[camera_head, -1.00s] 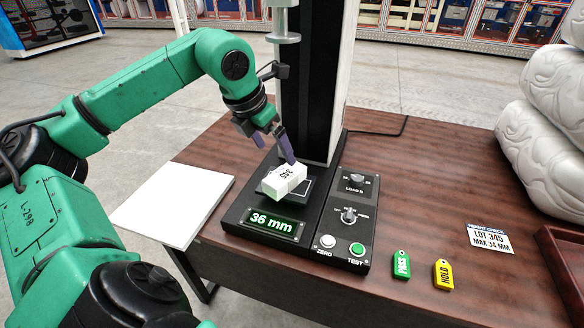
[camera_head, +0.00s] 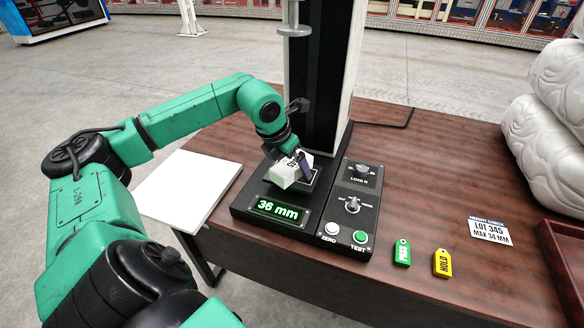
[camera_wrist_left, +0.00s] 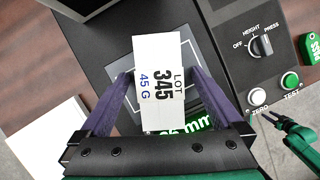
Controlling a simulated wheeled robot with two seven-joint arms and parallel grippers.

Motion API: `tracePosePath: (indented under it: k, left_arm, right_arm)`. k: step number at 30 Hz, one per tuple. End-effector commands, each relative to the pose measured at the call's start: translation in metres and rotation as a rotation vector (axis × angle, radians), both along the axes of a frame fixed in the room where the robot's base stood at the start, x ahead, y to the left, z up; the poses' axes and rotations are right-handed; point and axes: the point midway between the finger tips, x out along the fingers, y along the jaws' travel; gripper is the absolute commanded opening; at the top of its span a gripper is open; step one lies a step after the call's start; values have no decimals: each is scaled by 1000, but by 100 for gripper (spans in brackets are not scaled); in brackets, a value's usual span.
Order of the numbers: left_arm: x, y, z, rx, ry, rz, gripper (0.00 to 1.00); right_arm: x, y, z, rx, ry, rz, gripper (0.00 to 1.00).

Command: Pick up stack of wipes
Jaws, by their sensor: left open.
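The stack of wipes (camera_head: 284,175) is a white block on the dark plate of the black tester. My left gripper (camera_head: 293,166) is at the stack, seen from above. In the left wrist view the left gripper (camera_wrist_left: 158,88) is open, with one purple finger on each side of the stack. A narrow gap shows beside it; whether either finger touches it I cannot tell.
The tester's display (camera_head: 278,209) reads 36 mm. Its column (camera_head: 318,80) rises right behind the stack. A white board (camera_head: 190,187) lies to the left. A green PASS tag (camera_head: 402,252), a yellow HOLD tag (camera_head: 442,263) and a LOT 345 MAX 34 MM card (camera_head: 489,230) lie to the right.

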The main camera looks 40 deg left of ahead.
Motion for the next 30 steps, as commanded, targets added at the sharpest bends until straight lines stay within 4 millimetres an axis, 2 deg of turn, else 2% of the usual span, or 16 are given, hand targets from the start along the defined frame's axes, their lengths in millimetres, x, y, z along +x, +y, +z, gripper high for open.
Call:
tracePosePath:
  k: [5, 6, 8, 12, 14, 19, 23, 26, 30]
  left_arm:
    - [0, 0, -4, 0, 0, 0, 100]
    - [0, 0, -3, 0, 0, 0, 85]
    - [0, 0, -2, 0, 0, 0, 62]
    - [0, 0, -2, 0, 0, 0, 8]
    - [0, 0, -2, 0, 0, 0, 0]
    - [0, 0, -1, 0, 0, 0, 0]
    - [1, 0, 9, -1, -3, 0, 0]
    - [1, 0, 29, -2, -6, 0, 0]
    - [1, -1, 71, -3, -9, -1, 0]
  right_arm:
    - [-1, 2, -4, 3, 2, -1, 50]
    - [-1, 2, -3, 3, 2, -1, 50]
    - [-1, 2, -3, 3, 3, -1, 50]
    - [-2, 2, -3, 2, 3, 0, 50]
    - [-2, 2, -3, 2, 4, 0, 50]
    - [-2, 2, -2, 2, 5, 0, 50]
    - [-2, 1, 3, 1, 4, 1, 50]
    - [-2, 0, 5, 0, 5, 2, 50]
    - [-3, -1, 17, -1, 5, 2, 50]
